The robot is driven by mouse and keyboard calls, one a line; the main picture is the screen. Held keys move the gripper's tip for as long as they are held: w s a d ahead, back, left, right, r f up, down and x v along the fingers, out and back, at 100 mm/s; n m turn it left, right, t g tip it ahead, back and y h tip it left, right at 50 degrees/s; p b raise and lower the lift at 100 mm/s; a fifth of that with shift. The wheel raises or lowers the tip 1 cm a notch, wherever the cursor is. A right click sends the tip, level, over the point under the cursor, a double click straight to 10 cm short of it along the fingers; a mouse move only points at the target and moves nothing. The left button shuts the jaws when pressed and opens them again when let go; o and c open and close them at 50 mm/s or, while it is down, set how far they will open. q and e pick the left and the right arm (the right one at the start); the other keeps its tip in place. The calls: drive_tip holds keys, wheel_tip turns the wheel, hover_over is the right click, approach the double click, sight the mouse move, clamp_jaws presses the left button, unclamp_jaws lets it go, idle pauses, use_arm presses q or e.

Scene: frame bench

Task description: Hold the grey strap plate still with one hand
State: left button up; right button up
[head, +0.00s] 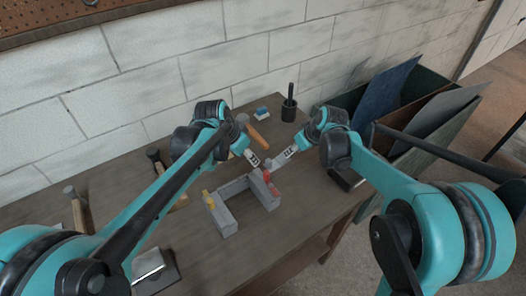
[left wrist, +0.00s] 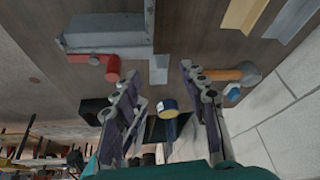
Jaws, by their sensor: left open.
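A grey U-shaped frame of bars (head: 232,189) lies on the bench, with a red clamp (head: 271,187) on its right arm. In the left wrist view, a small flat grey plate (left wrist: 158,70), apparently the strap plate, lies beside the frame's end and the red clamp (left wrist: 112,68). My left gripper (head: 256,160) is above the bench just behind the frame. In the left wrist view its fingers (left wrist: 165,85) are apart, with nothing clearly between them. My right gripper (head: 283,158) points at the same spot from the right; its fingertips are too small to read.
More hammers lie at the left. A bin of panels (head: 440,140) stands at the right.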

sight(269, 160)
use_arm(q)
drive_tip(key=w+d+f+m, duration=0.1)
drive_tip(key=w+d+f, duration=0.1)
drive_tip(key=f, duration=0.2)
drive_tip(key=w+d+f+m, duration=0.1)
drive_tip(key=w+d+f, duration=0.1)
drive_tip(key=w+f, duration=0.1)
drive_tip(key=w+d+f+m+g+h, duration=0.1)
drive_tip(key=w+d+f, duration=0.2)
drive_tip(key=f, duration=0.2)
drive_tip(key=shift+w+d+f, duration=0.1)
drive_tip(key=shift+w+f, duration=0.05)
clamp_jaws()
idle(0.4)
